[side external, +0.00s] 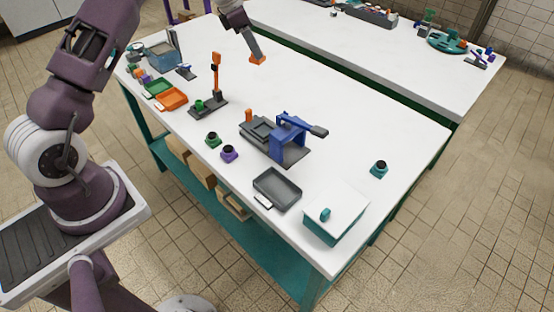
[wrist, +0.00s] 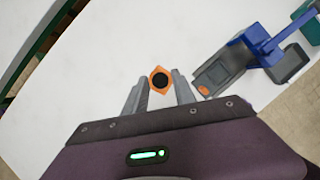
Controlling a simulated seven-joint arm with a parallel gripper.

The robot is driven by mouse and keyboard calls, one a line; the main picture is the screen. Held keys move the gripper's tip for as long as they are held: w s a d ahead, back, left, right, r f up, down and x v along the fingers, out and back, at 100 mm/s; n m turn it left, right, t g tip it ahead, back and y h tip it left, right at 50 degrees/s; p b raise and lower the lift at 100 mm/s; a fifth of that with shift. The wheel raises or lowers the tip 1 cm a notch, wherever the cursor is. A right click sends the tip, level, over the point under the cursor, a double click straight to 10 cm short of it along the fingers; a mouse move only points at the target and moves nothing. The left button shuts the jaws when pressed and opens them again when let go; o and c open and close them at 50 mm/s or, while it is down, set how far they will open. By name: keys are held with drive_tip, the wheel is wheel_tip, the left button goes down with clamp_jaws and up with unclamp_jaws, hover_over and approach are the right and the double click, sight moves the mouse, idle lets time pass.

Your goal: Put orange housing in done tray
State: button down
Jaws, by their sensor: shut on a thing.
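The orange housing (side external: 257,59) is between the fingertips of my gripper (side external: 253,53), high over the far part of the white table. In the wrist view the housing (wrist: 159,80) shows as an orange block with a round black centre, gripped between both grey fingers (wrist: 160,92). A dark grey tray (side external: 277,189) with a white label lies empty near the table's front edge. A green tray (side external: 157,87) and an orange tray (side external: 172,99), also with pale labels, lie at the left. The labels are too small to read, so I cannot tell which is the done tray.
A blue-handled press fixture (side external: 285,137) stands mid-table, with an orange-tipped stand (side external: 212,95) to its left. Green (side external: 212,139), purple (side external: 229,153) and teal (side external: 379,169) housings stand apart. A teal-and-white box (side external: 336,212) sits at the near corner. The table's far middle is clear.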

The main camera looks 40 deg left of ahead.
drive_tip(key=s+d+m+g, duration=0.1)
drive_tip(key=s+d+m, duration=0.2)
drive_tip(key=d, duration=0.3)
drive_tip(key=s+d+m+g+h, duration=0.1)
drive_tip(key=s+d+m+g, duration=0.1)
drive_tip(key=d+m, duration=0.3)
drive_tip(key=s+d+m+g+h, duration=0.1)
drive_tip(key=s+d+m, duration=0.3)
drive_tip(key=d, duration=0.4)
drive_tip(key=shift+d+f+m, duration=0.1)
drive_tip(key=shift+d+m, duration=0.15)
drive_tip(key=shift+m, duration=0.05)
drive_tip(key=s+d+m+g+y, duration=0.1)
drive_tip(key=s+d+m+g, duration=0.2)
drive_tip(key=s+d+m, duration=0.6)
hover_over(277, 195)
drive_tip(key=w+a, duration=0.2)
drive_tip(key=shift+n, duration=0.3)
drive_tip(key=f, duration=1.4)
drive_tip(key=shift+s+d+f, duration=0.25)
drive_tip(key=shift+f, duration=0.05)
drive_tip(key=c, duration=1.5)
unclamp_jaws()
drive_tip(key=shift+f, duration=0.15)
drive_tip(key=o, duration=0.5)
